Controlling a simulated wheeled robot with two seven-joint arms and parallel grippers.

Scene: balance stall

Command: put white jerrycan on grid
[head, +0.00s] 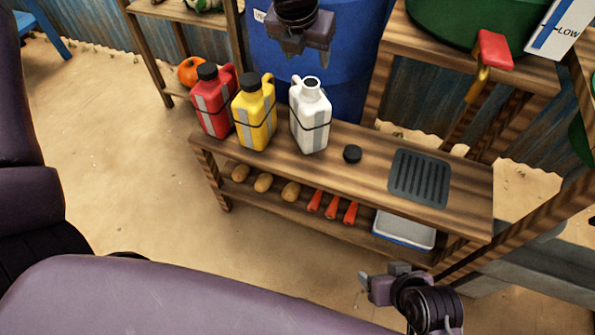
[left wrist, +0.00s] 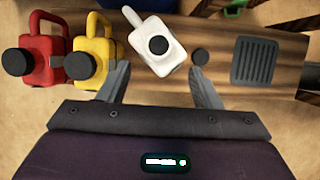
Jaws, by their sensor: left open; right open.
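The white jerrycan (head: 311,120) stands upright on the wooden bench, right of the yellow jerrycan. Its mouth looks uncapped, and its handle points to the back. It also shows in the left wrist view (left wrist: 150,38). The dark slotted grid (head: 420,177) lies bare on the bench's right part; it is at the right in the left wrist view (left wrist: 255,60). My left gripper (head: 300,50) is open and empty, pointing down above the white jerrycan, apart from it. Its fingers (left wrist: 160,85) show spread in the left wrist view. My right gripper (head: 378,284) is open and empty in front of the bench.
A red jerrycan (head: 212,105) and a yellow jerrycan (head: 256,115) stand left of the white one. A black cap (head: 352,154) lies between it and the grid. A blue barrel (head: 347,60) stands behind. Potatoes, carrots and a tray (head: 403,230) fill the lower shelf.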

